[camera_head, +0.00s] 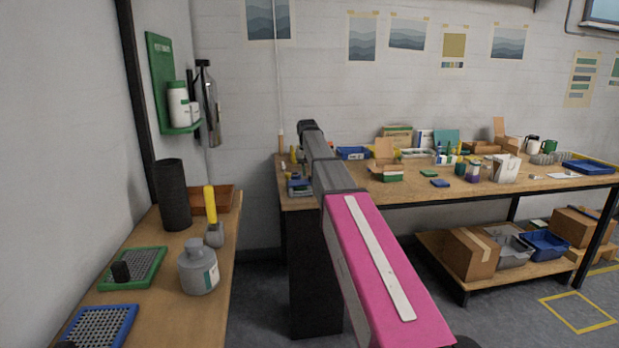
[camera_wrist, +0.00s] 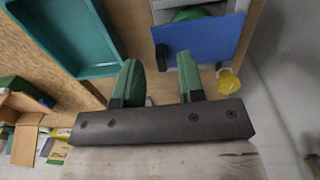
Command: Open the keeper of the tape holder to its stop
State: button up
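What looks like the tape holder is a blue body (camera_wrist: 205,42) at the top of the wrist view, with a green round part (camera_wrist: 188,14) partly showing in it. A small black piece (camera_wrist: 162,59) sits at its left edge; I cannot tell whether this is the keeper. My gripper (camera_wrist: 160,70) has two green fingers set apart, with nothing between them. It points toward the blue body, its fingertips just short of it in the picture. In the head view a small blue item (camera_head: 299,187) is at the back bench's left end, beside my arm; the gripper's fingers are hidden there.
A teal tray (camera_wrist: 75,45) lies left of the gripper, and a yellow item (camera_wrist: 229,80) is to the right. In the head view, the back bench (camera_head: 470,190) carries boxes and bins. The left bench (camera_head: 225,265) holds a grey bottle (camera_head: 198,270) and a black cylinder (camera_head: 172,195).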

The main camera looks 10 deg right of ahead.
jog(key=shift+f, duration=1.2)
grip_shut()
